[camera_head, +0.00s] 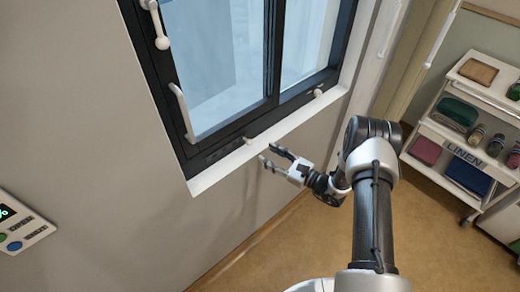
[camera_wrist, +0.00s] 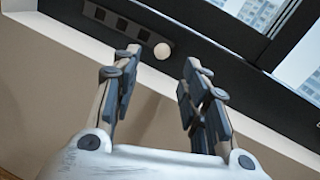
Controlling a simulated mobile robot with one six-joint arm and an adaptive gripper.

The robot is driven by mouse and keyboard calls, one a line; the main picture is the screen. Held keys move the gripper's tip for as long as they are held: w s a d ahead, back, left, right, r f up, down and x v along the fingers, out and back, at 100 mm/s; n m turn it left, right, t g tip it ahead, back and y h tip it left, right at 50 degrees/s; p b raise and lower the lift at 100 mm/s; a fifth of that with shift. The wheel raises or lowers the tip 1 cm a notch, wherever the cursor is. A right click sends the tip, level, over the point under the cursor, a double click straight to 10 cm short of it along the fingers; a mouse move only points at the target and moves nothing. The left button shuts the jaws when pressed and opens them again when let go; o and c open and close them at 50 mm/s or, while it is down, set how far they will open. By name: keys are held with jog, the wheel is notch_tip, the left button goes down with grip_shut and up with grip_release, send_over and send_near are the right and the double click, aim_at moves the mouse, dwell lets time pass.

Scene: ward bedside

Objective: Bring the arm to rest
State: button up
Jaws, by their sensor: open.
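My gripper (camera_head: 272,157) is open and empty in the head view, just below and in front of the window sill. In the wrist view its two fingers (camera_wrist: 160,75) stand apart, with the white sill and dark window frame beyond them. A small white round knob (camera_wrist: 162,51) on the frame shows between the fingertips. My arm reaches up from the bottom of the head view and bends at the elbow toward the window.
The dark-framed window (camera_head: 225,65) has a white handle (camera_head: 183,112) and a white sill (camera_head: 225,172). A linen cart (camera_head: 460,150) with folded cloths stands at the right. A wall panel (camera_head: 18,225) is at the lower left. Open floor lies below my gripper.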

jog(key=shift+s+d, duration=0.45)
jog(key=shift+d, duration=0.05)
jog(key=s+a+r+n+g+y, duration=0.1)
jog(key=s+a+r+n+g, duration=0.1)
jog(key=a+r+n+g, duration=0.3)
jog(key=s+a+r+n+g+y, duration=0.1)
jog(key=s+r+n, duration=0.1)
jog(key=r, duration=0.6)
jog(key=s+a+r+n+g+h, duration=0.3)
jog(key=s+r+n+g, duration=0.35)
jog(key=s+r, duration=0.4)
jog(key=s+d+r+n+t+h, duration=0.2)
jog(key=s+d+n+h, duration=0.3)
jog(key=s, duration=0.5)
jog(key=s+d+r+n+t+h, duration=0.3)
jog(key=s+d+r+n+h, duration=0.1)
jog(key=s+d+h, duration=0.3)
jog(key=s+d+n, duration=0.1)
jog(key=s+d, duration=0.1)
jog(key=s, duration=0.1)
jog(key=shift+s+d+r+t+h, duration=0.2)
jog(key=shift+d+r+t+h, duration=0.15)
jog(key=shift+d+h, duration=0.05)
